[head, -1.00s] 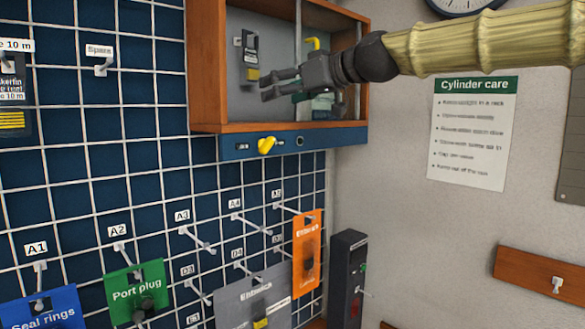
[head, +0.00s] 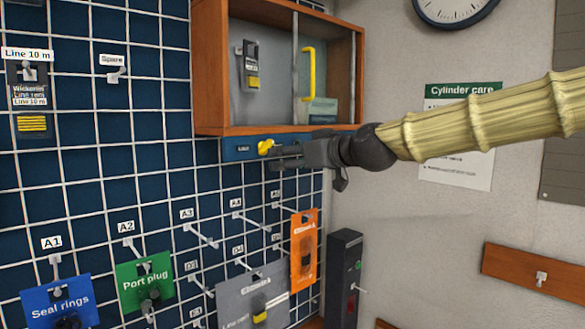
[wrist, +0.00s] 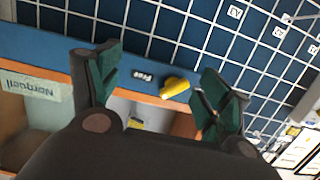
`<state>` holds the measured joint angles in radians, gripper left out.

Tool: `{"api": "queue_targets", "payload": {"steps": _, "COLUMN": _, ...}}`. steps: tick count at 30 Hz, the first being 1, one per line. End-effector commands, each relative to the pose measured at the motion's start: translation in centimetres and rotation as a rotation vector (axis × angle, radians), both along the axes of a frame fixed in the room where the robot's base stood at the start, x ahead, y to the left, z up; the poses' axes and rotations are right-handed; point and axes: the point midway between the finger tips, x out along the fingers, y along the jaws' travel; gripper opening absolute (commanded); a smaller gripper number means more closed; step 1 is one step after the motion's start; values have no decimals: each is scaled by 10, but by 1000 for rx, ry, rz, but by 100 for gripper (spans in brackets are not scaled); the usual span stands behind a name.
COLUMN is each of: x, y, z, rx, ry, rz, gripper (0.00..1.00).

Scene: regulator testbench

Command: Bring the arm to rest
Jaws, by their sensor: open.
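My gripper (head: 273,159) is at the end of my arm, which reaches in from the right in the head view. It is just below the wooden cabinet (head: 213,131), in front of the blue strip (head: 233,149) under it. In the wrist view my gripper (wrist: 160,82) has its two green-padded fingers spread apart with nothing held. A yellow knob (head: 265,147) on the strip is beside the fingertips. In the wrist view the knob (wrist: 175,88) appears between the fingers; whether they touch it I cannot tell. My gripper hides the right part of the strip.
The cabinet holds a dark hanging device (head: 250,68) and a yellow handle (head: 309,75). Pegs stick out from the blue grid wall (head: 90,190), with hanging packs such as the orange one (head: 304,248). A dark box (head: 345,275) stands below my gripper.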

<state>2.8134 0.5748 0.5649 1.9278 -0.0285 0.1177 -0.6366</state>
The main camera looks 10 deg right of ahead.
Motion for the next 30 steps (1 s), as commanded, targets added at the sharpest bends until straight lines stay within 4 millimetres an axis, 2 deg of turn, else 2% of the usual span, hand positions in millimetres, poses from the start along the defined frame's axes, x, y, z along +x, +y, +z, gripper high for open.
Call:
{"api": "queue_targets", "payload": {"steps": 9, "x": 4, "y": 2, "z": -25, "rx": 1, "ry": 2, "rz": -14, "gripper": 78}}
{"api": "queue_targets", "payload": {"steps": 11, "x": 7, "y": 3, "z": -37, "rx": 0, "ry": 17, "rz": -16, "gripper": 78}}
{"api": "queue_targets", "payload": {"steps": 13, "x": 10, "y": 5, "z": -60, "rx": -3, "ry": 48, "rz": -22, "gripper": 78}}
{"api": "queue_targets", "payload": {"steps": 17, "x": 17, "y": 7, "z": -127, "rx": -11, "ry": 136, "rz": -43, "gripper": 78}}
{"api": "queue_targets", "payload": {"steps": 18, "x": 17, "y": 7, "z": -152, "rx": -16, "ry": 167, "rz": -50, "gripper": 78}}
{"api": "queue_targets", "payload": {"steps": 22, "x": 16, "y": 6, "z": -227, "rx": -26, "ry": 265, "rz": -78, "gripper": 78}}
{"api": "queue_targets", "payload": {"steps": 26, "x": 6, "y": 3, "z": -302, "rx": -37, "ry": 363, "rz": -108, "gripper": 78}}
{"api": "queue_targets", "payload": {"steps": 30, "x": -12, "y": -2, "z": -381, "rx": -53, "ry": 468, "rz": -142, "gripper": 78}}
